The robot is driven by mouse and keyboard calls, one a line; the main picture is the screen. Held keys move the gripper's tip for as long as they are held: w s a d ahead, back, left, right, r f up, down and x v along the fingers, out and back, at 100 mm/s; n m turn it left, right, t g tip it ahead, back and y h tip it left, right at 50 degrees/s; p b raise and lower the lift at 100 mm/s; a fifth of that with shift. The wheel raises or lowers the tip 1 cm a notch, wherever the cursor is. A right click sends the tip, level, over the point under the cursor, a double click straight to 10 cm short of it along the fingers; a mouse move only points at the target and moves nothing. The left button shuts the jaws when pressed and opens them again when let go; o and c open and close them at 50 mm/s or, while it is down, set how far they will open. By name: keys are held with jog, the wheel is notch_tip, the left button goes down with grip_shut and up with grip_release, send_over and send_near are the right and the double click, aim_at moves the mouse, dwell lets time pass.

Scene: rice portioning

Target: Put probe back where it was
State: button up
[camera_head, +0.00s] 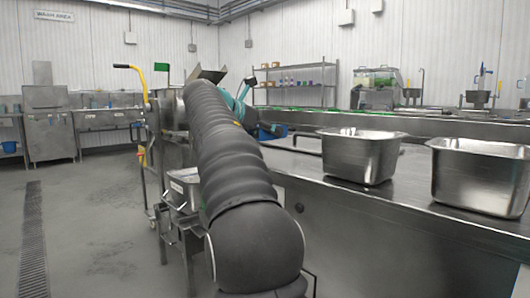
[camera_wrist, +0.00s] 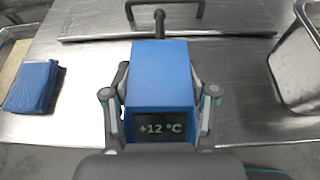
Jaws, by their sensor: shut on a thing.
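The probe (camera_wrist: 160,75) is a blue box with a small dark display reading +12 °C and a dark stem at its far end. It shows in the wrist view, in the middle. My gripper (camera_wrist: 161,98) is shut on the probe, one finger on each side of the blue body. A steel table surface lies below it; I cannot tell whether the probe touches it.
A folded blue cloth (camera_wrist: 31,86) lies on the table at left. A steel pan (camera_wrist: 300,62) stands at right; two steel pans (camera_head: 361,158) (camera_head: 480,178) stand on the counter (camera_head: 420,212). A dark handle-shaped bar (camera_wrist: 165,8) is beyond the probe. Table between is clear.

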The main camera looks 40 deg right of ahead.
aim_at(266, 158)
jog(key=w+f, duration=0.1)
jog(key=w+d, duration=0.1)
jog(key=shift+w+d+f, duration=0.2)
jog(key=shift+w+f, duration=0.15)
jog(key=shift+f, duration=0.05)
jog(key=shift+f+b, duration=1.3)
jog(key=shift+f, duration=0.7)
jog(key=shift+f, duration=0.1)
jog(key=o, duration=1.2)
jog(key=shift+f, duration=0.1)
jog(key=shift+r, duration=0.2)
jog(key=p+v, duration=0.2)
jog(key=v, duration=1)
